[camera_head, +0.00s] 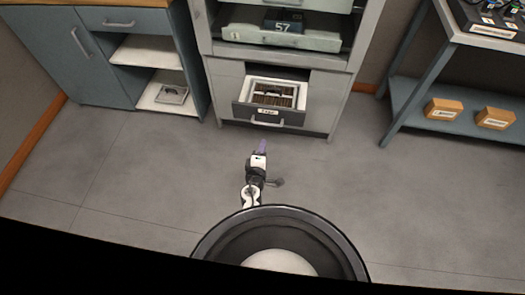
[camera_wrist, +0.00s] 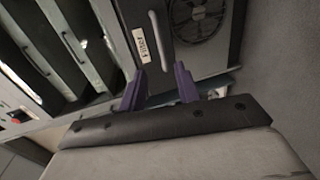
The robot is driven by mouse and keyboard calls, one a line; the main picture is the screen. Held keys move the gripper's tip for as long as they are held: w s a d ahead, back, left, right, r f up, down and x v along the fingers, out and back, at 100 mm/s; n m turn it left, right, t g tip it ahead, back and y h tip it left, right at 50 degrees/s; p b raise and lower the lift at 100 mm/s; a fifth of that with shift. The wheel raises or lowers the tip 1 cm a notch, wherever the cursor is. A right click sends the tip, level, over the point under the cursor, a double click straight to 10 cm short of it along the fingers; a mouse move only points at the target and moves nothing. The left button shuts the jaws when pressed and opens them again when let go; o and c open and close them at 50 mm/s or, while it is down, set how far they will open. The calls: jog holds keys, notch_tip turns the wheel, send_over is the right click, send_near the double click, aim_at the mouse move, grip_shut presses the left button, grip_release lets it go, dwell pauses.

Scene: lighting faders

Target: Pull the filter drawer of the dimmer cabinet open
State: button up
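The dimmer cabinet (camera_head: 228,82) is pale grey and stands at the top centre of the head view. Its filter drawer (camera_head: 268,115) is dark, carries a light label, and stands out from the cabinet with its contents showing from above. The drawer handle (camera_head: 267,123) is a bar below the label. My gripper (camera_head: 262,147), with purple fingers, is in front of the drawer and appears apart from it. In the wrist view my gripper (camera_wrist: 160,70) is open, with nothing held. The "Filter" label (camera_wrist: 142,45) and handle (camera_wrist: 158,35) show beyond the fingertips.
A shelf tray marked 57 (camera_head: 283,35) sits above the drawer. A blue-grey cupboard (camera_head: 60,50) stands at left. A table with a lower shelf (camera_head: 460,125) bearing boxes stands at right. The floor (camera_head: 160,190) around my arm is clear. The wrist view shows a round grille (camera_wrist: 200,17).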

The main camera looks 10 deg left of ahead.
jog(key=shift+s+r, duration=0.1)
jog(key=shift+s, duration=0.3)
dwell(0.4)
